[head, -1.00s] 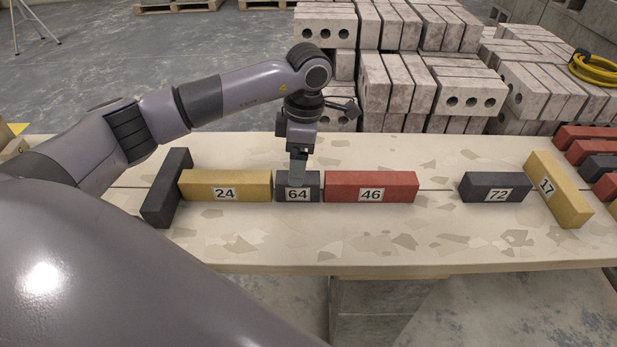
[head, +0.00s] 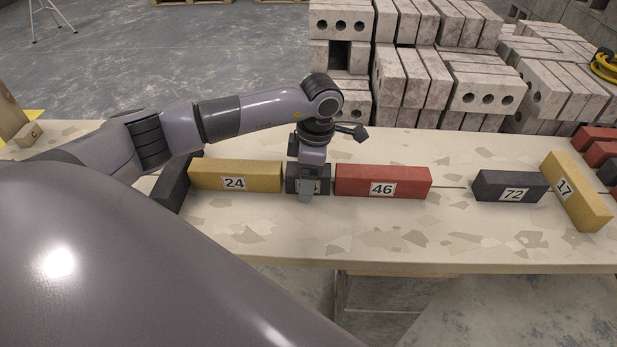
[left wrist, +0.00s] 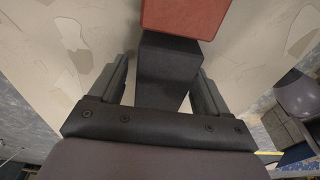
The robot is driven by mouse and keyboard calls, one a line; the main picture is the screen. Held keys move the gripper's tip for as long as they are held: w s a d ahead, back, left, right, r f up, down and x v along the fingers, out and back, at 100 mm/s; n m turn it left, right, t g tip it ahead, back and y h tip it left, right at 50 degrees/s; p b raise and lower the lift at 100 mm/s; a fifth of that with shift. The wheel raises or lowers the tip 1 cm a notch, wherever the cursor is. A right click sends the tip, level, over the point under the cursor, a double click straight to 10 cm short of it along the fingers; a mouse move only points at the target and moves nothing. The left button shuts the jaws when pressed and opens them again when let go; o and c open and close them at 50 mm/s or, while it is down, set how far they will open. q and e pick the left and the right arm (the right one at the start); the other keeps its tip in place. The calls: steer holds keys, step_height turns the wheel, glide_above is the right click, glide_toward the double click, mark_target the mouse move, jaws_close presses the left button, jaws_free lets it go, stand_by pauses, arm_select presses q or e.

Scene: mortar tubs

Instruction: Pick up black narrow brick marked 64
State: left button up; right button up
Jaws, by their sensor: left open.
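The black narrow brick marked 64 (head: 323,185) stands between the yellow brick marked 24 (head: 236,176) and the red brick marked 46 (head: 383,182). My left gripper (head: 306,187) is over it, and a finger in front hides most of its label. In the left wrist view the black brick (left wrist: 165,75) lies between the two open fingers of my left gripper (left wrist: 160,88), with a gap on each side. The red brick (left wrist: 186,15) is just past it. My right gripper is in neither view.
A black brick marked 72 (head: 510,187) and a tilted yellow brick marked 17 (head: 578,192) lie to the right. An unlabelled dark brick (head: 172,183) is at the left, partly behind my arm. Grey block stacks (head: 440,60) stand behind the table.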

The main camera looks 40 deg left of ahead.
arm_select(q)
steer(key=shift+f, duration=0.25)
stand_by(0.4)
steer(key=c, duration=1.4)
